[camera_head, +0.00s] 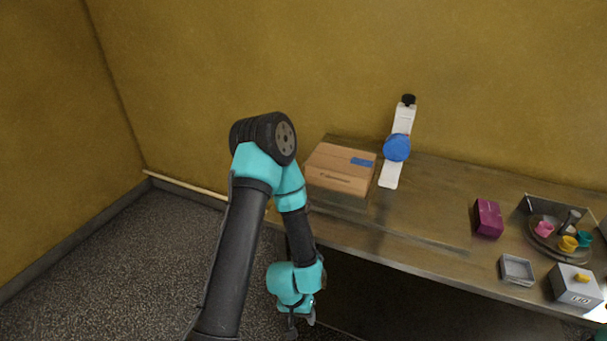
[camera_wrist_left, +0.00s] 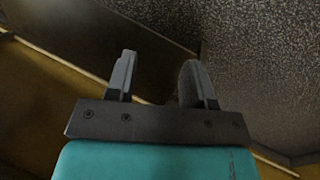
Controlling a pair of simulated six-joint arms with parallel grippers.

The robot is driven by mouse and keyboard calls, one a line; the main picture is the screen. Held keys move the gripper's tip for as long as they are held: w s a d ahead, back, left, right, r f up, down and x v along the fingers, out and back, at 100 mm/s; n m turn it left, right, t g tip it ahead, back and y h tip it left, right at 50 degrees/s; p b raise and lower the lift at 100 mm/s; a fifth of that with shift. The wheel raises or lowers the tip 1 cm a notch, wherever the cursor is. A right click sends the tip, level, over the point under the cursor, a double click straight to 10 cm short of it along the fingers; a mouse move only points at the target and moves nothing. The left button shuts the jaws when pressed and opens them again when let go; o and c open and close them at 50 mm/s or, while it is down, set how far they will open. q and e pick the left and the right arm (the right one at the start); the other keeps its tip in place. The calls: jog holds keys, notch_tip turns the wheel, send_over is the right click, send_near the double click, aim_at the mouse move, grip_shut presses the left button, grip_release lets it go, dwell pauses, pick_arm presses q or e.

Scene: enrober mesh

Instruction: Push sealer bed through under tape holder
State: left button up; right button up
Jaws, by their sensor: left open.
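A closed cardboard box (camera_head: 338,181) with a blue strip on its top sits at the back left of the table. A dark low surface shows under its front edge; I cannot tell where the sealer bed ends and the table begins. The white tape holder (camera_head: 403,119), with a blue round tape roll (camera_head: 397,148) and black top, stands just right of the box. My left gripper (camera_head: 303,321) hangs low in front of the table, below its top and apart from box and holder. Its open, empty fingers show in the left wrist view (camera_wrist_left: 160,72). My right gripper is out of view.
The wooden table (camera_head: 425,205) is clear in the middle. To the right are a purple box (camera_head: 488,218), a small grey tray (camera_head: 516,269), a grey block with a yellow knob (camera_head: 576,287), and a round tray (camera_head: 540,240) with coloured cups. A yellow wall stands behind.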

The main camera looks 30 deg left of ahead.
pick_arm(q)
jog(key=w+a+r+n+t+h, duration=0.35)
jog(key=a+r+n, duration=0.25)
jog(key=r+n, duration=0.4)
jog(key=w+a+r+n+t+h, duration=0.2)
jog(key=w+a+r+n+t, duration=0.35)
jog(key=r+n, duration=0.35)
jog(key=w+a+r+n+t+y, duration=0.1)
jog(key=a+r+n+t, duration=0.3)
jog(key=a, duration=0.4)
jog(key=w+a+r+n+t+y, duration=0.2)
jog(key=a+r+n+t+y, duration=0.1)
jog(key=a, duration=0.5)
notch_tip(320, 180, up, 4)
jog(key=shift+f+n+t, duration=0.2)
jog(key=shift+n+t, duration=0.4)
jog(key=shift+n, duration=0.6)
jog(key=shift+w+d, duration=0.1)
jog(key=x, duration=1.7)
jog(key=shift+w+f, duration=0.15)
jog(key=shift+w, duration=0.05)
jog(key=shift+c, duration=0.5)
